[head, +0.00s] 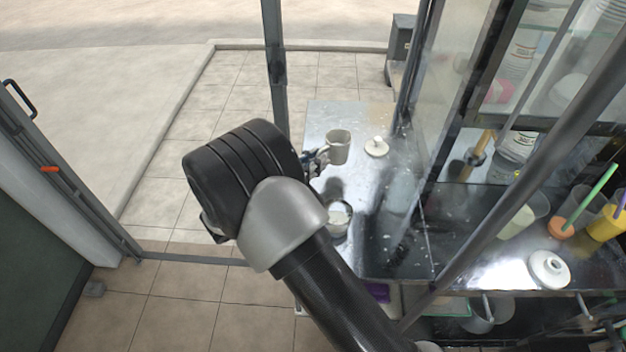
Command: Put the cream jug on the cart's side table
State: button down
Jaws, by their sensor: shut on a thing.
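The cream jug (339,149), a small beige-grey vessel, is upright at the end of my arm. My gripper (322,158) is shut on its left side; my arm's wrist hides part of the gripper. The jug is over the cart's metal side table (347,118). A dark reflection or shadow lies on the table below the jug, so it looks held a little above the surface.
A white lid (376,147) with a knob lies just right of the jug. A metal pot (338,228) stands nearer on the table. A post (275,65) rises at the table's left, and glass panels stand at its right.

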jog(key=shift+f+b, duration=0.65)
jog(key=shift+f, duration=1.75)
jog(key=shift+f, duration=0.2)
jog(key=c, duration=1.6)
grip_release()
jog(key=shift+c, duration=0.2)
jog(key=shift+r, duration=0.2)
jog(key=shift+s+a, duration=0.2)
jog(key=p+v, duration=0.2)
jog(key=v, duration=0.9)
jog(key=shift+s, duration=0.2)
jog(key=shift+a, duration=0.15)
